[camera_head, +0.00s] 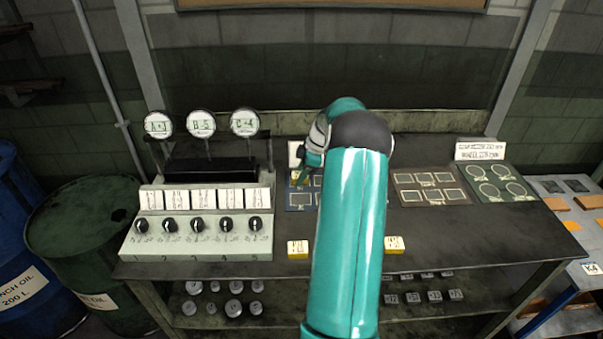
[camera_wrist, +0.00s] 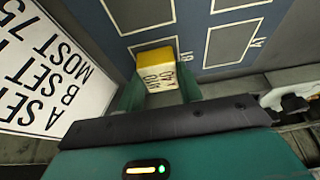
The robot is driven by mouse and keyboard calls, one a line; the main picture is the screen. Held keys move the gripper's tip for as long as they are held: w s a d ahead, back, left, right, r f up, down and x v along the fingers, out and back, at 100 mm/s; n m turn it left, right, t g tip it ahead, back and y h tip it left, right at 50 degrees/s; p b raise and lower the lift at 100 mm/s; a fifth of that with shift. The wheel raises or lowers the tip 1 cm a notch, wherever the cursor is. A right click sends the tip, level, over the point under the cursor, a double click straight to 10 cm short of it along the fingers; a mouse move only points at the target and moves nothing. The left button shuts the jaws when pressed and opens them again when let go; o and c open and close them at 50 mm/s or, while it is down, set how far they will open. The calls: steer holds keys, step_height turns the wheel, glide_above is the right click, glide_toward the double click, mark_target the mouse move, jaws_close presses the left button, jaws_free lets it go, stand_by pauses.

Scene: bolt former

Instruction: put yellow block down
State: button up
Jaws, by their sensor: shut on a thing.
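In the wrist view, a yellow block (camera_wrist: 154,58) with a white labelled face sits between the two green fingers of my gripper (camera_wrist: 160,90). The gripper is shut on it. Beyond it is a dark blue board (camera_wrist: 200,22) with white outlined rectangles; I cannot tell whether the block touches the board. In the head view, the blue board (camera_head: 300,199) shows at the left of my teal arm, which hides much of it. My gripper (camera_head: 304,176) shows only partly there, and the held block is not clear.
Two other yellow blocks with white tops, one left (camera_head: 298,249) and one right (camera_head: 394,244), lie near the table's front edge. A white sign (camera_wrist: 45,65) stands close beside the gripper. A control panel (camera_head: 198,222), a brown board (camera_head: 432,188) and a green board (camera_head: 495,184) share the table.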

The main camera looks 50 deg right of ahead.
steer(key=shift+f, duration=0.15)
steer(key=o, duration=1)
